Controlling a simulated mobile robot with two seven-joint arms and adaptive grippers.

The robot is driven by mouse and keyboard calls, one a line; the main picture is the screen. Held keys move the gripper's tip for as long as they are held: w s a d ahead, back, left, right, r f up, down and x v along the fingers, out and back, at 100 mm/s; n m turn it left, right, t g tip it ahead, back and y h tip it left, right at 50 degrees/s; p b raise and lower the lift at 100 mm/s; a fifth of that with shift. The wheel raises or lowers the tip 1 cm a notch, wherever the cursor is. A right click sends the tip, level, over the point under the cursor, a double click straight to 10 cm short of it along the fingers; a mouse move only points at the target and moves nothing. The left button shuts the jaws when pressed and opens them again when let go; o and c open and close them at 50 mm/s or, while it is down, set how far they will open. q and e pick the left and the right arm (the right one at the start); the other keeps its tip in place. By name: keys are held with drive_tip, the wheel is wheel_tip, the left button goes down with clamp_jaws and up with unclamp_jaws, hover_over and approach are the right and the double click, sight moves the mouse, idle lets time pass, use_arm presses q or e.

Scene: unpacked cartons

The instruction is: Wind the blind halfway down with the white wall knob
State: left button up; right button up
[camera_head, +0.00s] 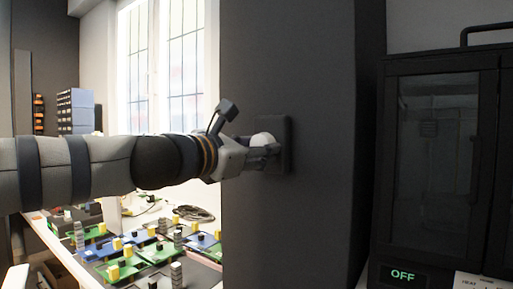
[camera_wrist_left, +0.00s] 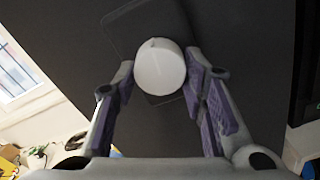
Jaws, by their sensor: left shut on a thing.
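The white wall knob (camera_head: 263,138) sits on a dark plate (camera_head: 288,146) fixed to a dark grey pillar. My left gripper (camera_head: 262,152) reaches it from the left and is shut on it. In the left wrist view the knob (camera_wrist_left: 159,66) is round and pale, with a small mark near its top edge, and lies between the two fingers of my left gripper (camera_wrist_left: 158,84). The window (camera_head: 163,65) behind my arm is bright, and I make out no blind over the part in view. Its top is cut off. My right gripper is out of view.
A table with green and blue circuit boards (camera_head: 150,253) and yellow blocks stands below my left arm. A black cabinet (camera_head: 440,160) with a glass door and an "OFF" display is at the right. Blue-grey drawers (camera_head: 75,110) stand at the back left.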

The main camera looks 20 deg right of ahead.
use_arm(q)
drive_tip(key=m, duration=1.7)
drive_tip(key=shift+w+r+p, duration=0.1)
drive_tip(key=shift+r+p, duration=0.2)
drive_tip(key=shift+r, duration=0.05)
drive_tip(key=m, duration=0.3)
drive_tip(key=shift+m, duration=0.4)
drive_tip(key=m, duration=0.4)
drive_tip(key=shift+r+m, duration=0.1)
drive_tip(key=shift+m, duration=0.2)
drive_tip(key=m, duration=0.4)
drive_tip(key=shift+s+d+m, duration=0.1)
drive_tip(key=shift+s+m, duration=0.1)
drive_tip(key=shift+m, duration=2.1)
